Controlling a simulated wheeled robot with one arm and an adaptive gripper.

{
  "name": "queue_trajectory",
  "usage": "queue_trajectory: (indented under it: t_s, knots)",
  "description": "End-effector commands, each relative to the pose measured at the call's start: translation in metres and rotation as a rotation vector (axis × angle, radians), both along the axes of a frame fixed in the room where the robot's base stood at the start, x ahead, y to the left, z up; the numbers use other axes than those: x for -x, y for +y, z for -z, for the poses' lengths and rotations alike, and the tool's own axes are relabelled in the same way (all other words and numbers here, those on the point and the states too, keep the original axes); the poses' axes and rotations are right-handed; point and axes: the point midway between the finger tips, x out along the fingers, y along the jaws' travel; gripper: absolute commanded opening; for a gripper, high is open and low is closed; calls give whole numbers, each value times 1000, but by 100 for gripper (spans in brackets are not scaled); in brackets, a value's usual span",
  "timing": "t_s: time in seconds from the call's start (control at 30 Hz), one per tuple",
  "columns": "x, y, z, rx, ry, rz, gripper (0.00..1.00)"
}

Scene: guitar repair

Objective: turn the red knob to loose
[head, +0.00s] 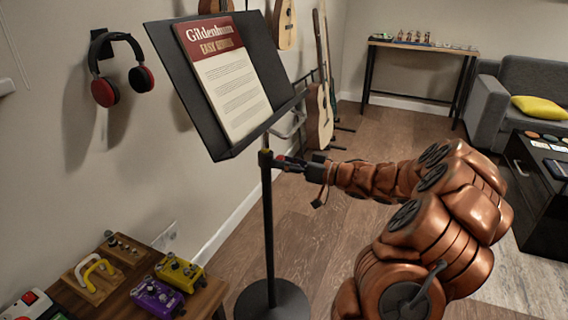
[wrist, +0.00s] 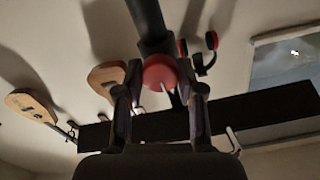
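The red knob (wrist: 160,72) is round with a white mark on its face and sits on the dark pole of the music stand (head: 268,215). In the head view only a small red bit of the knob (head: 281,158) shows beside the pole. My gripper (wrist: 160,82) faces the knob, with one finger on each side of it. The fingers stand apart and look open, with a narrow gap to the knob; contact is hard to judge. In the head view my gripper (head: 296,163) is at the pole, below the desk, with its fingertips partly hidden.
The stand's black desk (head: 268,55) holds a sheet (head: 222,75) above my gripper. A wooden table (head: 125,270) with several pedals is at lower left. Headphones (head: 105,92) hang on the wall. Guitars (head: 320,115) stand behind. Open floor (head: 390,135) lies beyond my arm.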

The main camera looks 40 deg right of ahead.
Motion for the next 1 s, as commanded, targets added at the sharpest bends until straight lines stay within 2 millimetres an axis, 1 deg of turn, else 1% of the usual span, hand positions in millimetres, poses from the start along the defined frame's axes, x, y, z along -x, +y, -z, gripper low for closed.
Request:
queue_trajectory:
  t_s: [0.03, 0.27, 0.47, 0.67, 1.0]
  knots:
    - [0, 0, 0, 0, 0, 0, 27]
    - [0, 0, 0, 0, 0, 0, 3]
    - [0, 0, 1, 10, -6, 0, 3]
    - [0, -1, 2, 72, -42, 2, 3]
    - [1, -1, 4, 309, -182, 2, 3]
